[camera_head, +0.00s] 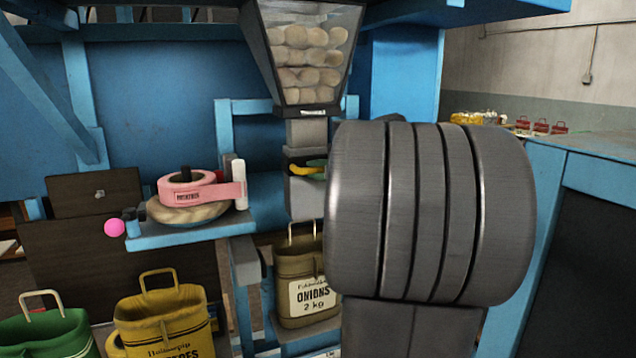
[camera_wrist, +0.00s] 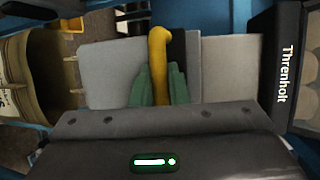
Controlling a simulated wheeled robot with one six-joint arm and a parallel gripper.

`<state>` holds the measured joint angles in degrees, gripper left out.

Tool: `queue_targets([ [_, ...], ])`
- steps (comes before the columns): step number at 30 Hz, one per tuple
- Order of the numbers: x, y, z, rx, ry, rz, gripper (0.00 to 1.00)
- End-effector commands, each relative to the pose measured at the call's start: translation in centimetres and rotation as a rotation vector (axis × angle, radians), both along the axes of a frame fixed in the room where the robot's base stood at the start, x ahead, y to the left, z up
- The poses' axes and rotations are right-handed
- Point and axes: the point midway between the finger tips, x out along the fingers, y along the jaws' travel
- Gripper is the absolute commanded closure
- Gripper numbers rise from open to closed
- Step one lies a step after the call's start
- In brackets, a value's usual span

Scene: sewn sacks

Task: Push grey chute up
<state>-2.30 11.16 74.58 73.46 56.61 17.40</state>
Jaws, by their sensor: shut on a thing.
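The grey chute (camera_head: 306,200) hangs below the hopper (camera_head: 272,95), with a grey upper section (camera_head: 306,133) above it. In the wrist view, which looks turned sideways, its pale grey faces (camera_wrist: 110,72) show on both sides of a dark band. A yellow handle (camera_wrist: 160,45) stands out from the chute. My gripper (camera_wrist: 161,86), with green fingers, is shut on this handle; only a bit of it shows in the head view (camera_head: 322,172), partly hidden by my arm. An olive onions sack (camera_head: 300,265) stands upright with its mouth just below the chute.
A blue shelf left of the chute holds a pink tape roll (camera_head: 190,192). A yellow sack (camera_head: 165,315) and green sack (camera_head: 45,335) stand at lower left. A blue-framed bench (camera_head: 590,135) is at right. My large arm joint blocks the middle right.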

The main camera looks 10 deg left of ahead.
Motion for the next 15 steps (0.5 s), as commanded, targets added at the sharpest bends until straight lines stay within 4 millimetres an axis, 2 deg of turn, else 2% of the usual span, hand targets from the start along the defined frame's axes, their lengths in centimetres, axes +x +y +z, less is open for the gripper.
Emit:
queue_targets([
  [1,0.0,0.0,2.2,0.002,-0.006,0.000,1.00],
  [6,0.0,0.0,5.1,0.002,-0.005,-0.001,1.00],
  [10,0.0,0.0,6.3,0.002,-0.005,-0.001,1.00],
  [15,0.0,0.0,6.8,0.003,-0.004,-0.001,1.00],
])
